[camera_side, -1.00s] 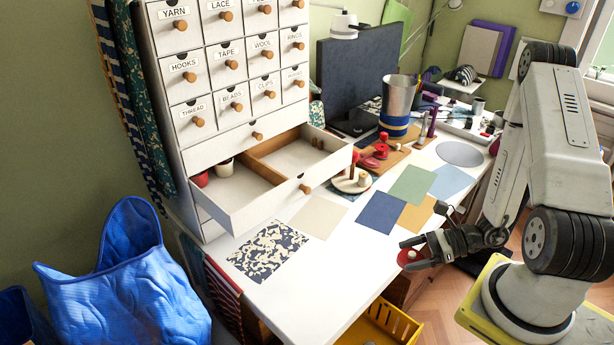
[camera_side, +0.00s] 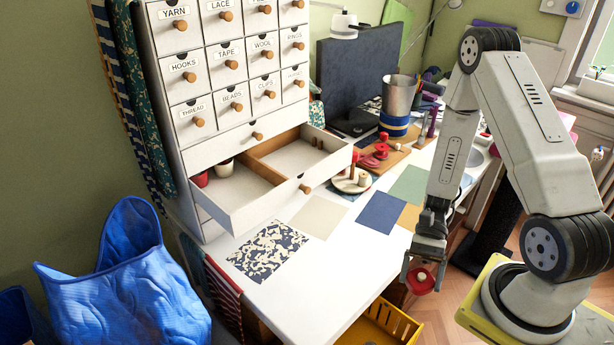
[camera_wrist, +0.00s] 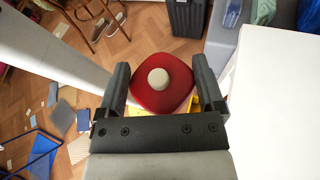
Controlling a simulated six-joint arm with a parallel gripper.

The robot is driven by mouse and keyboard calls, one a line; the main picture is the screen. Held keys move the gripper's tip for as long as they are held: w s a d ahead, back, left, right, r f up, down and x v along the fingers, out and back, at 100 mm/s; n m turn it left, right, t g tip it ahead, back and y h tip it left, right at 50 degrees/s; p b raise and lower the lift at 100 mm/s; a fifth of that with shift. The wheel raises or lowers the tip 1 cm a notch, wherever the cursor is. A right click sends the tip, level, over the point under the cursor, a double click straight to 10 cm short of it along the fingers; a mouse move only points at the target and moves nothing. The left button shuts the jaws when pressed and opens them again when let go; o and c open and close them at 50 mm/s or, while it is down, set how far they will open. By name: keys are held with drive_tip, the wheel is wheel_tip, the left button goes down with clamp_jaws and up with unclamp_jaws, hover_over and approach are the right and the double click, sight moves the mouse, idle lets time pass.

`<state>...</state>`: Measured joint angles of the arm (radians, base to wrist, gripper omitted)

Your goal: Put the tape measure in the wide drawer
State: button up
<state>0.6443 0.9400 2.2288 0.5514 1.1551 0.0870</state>
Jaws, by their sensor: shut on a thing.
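The tape measure (camera_wrist: 178,96) is a red rounded square with a pale round button in its middle. My gripper (camera_wrist: 158,84) is shut on it, one finger on each side, in the wrist view. In the side view my gripper (camera_side: 422,274) points down beside the table's right front edge, with the red tape measure (camera_side: 421,284) between its fingers. The wide drawer (camera_side: 262,206) is pulled open at the bottom of the white cabinet. A wooden divider (camera_side: 264,171) splits it. The left compartment holds a red item and a white cup; the right looks mostly empty.
The white table (camera_side: 315,275) has flat colored sheets, including a patterned one (camera_side: 268,250) before the drawer. A metal cup (camera_side: 398,95) stands behind. A yellow crate (camera_side: 385,325) is below the front edge.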

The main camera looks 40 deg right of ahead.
drive_tip(key=n+g+h, duration=0.2)
drive_tip(key=n+g, duration=0.1)
drive_tip(key=s+d+n+g, duration=0.1)
drive_tip(key=shift+h, duration=0.4)
drive_tip(key=n+g+h, duration=0.1)
drive_tip(key=d+n+g+h, duration=0.1)
drive_tip(key=n, duration=0.1)
drive_tip(key=shift+s+d+f, duration=0.1)
drive_tip(key=shift+s+d, duration=0.05)
drive_tip(key=w+d+r+n+t+h, duration=0.2)
drive_tip(key=w+d+n+t+h, duration=0.15)
drive_tip(key=w+n+h, duration=0.6)
drive_tip(key=w+d+r+n+t+h, duration=0.2)
drive_tip(key=w+d+n+t+h, duration=0.15)
drive_tip(key=w+n+h, duration=0.6)
drive_tip(key=w+a+r+n+t+y, duration=0.1)
drive_tip(key=w+a+r+n+t, duration=0.5)
drive_tip(key=w+a+n+t, duration=0.1)
drive_tip(key=w+a+r+n+t+y, duration=0.1)
drive_tip(key=w+a+r+n+t, duration=0.5)
drive_tip(key=w+a+n+t, duration=0.1)
drive_tip(key=w+a+n, duration=0.1)
drive_tip(key=w+a, duration=0.1)
drive_tip(key=w, duration=0.1)
drive_tip(key=shift+w+a+r, duration=0.15)
drive_tip(key=shift+w+r, duration=0.05)
drive_tip(key=shift+r, duration=0.05)
drive_tip(key=shift+w, duration=0.1)
